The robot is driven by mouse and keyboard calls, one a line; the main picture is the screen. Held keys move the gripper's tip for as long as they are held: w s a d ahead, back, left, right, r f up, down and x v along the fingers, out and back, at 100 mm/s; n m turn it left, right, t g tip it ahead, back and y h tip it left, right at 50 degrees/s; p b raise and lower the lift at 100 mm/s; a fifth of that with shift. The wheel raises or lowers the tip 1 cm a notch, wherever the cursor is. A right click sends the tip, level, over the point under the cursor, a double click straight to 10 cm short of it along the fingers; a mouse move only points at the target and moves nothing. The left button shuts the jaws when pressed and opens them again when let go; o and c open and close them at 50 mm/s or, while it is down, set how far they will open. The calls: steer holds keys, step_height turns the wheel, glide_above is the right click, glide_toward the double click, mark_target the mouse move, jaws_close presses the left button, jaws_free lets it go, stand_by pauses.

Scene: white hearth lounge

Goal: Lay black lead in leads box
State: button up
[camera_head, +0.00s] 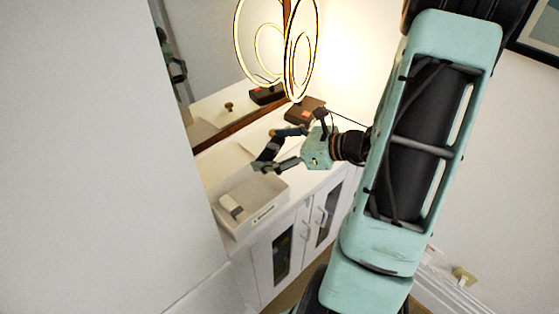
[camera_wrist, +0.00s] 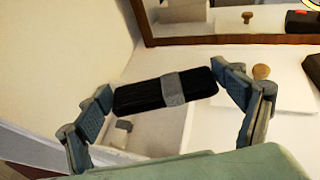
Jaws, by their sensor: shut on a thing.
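The black lead (camera_wrist: 165,92), a dark bundle with a grey band around its middle, is held between the two fingers of my gripper (camera_wrist: 164,94) in the wrist view. In the head view my gripper (camera_head: 268,158) is over the cabinet top, above the far edge of the leads box, and the black lead (camera_head: 269,149) shows dark at its fingers. The leads box (camera_head: 266,214) is a white, open-topped box with a label on its front. A light lead with a grey band (camera_head: 231,206) lies in its left part. The lead is held above the box (camera_wrist: 160,138), apart from its floor.
The white cabinet (camera_head: 298,232) has glass doors below. A ring lamp (camera_head: 300,50) and a dark brown box (camera_head: 308,108) stand behind my gripper. A wood-framed mirror (camera_head: 240,134) backs the cabinet. A wooden knob (camera_wrist: 261,71) stands on the top.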

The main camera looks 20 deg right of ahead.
steer(key=s+d+f+m+t+h+b, duration=0.2)
steer(key=s+d+m+t+h+b, duration=0.15)
steer(key=s+d+b, duration=0.4)
steer(key=shift+m+g+h, duration=0.35)
steer(key=shift+g, duration=0.1)
steer(key=w+d+f, duration=0.1)
steer(key=w+f, duration=0.2)
steer(key=w, duration=0.1)
steer(key=w+d+f, duration=0.1)
steer(key=w+f, duration=0.2)
steer(key=w, duration=0.2)
steer(key=w+d+f+p, duration=0.1)
steer(key=w+f, duration=0.2)
steer(key=w, duration=0.2)
steer(key=shift+d, duration=0.25)
steer(key=shift+w+f, duration=0.35)
steer(key=shift+f, duration=0.25)
steer(key=shift+d+f, duration=0.1)
steer(key=shift+f, duration=1.4)
steer(key=shift+f, duration=0.15)
steer(key=o, duration=1)
steer(key=shift+b, duration=0.3)
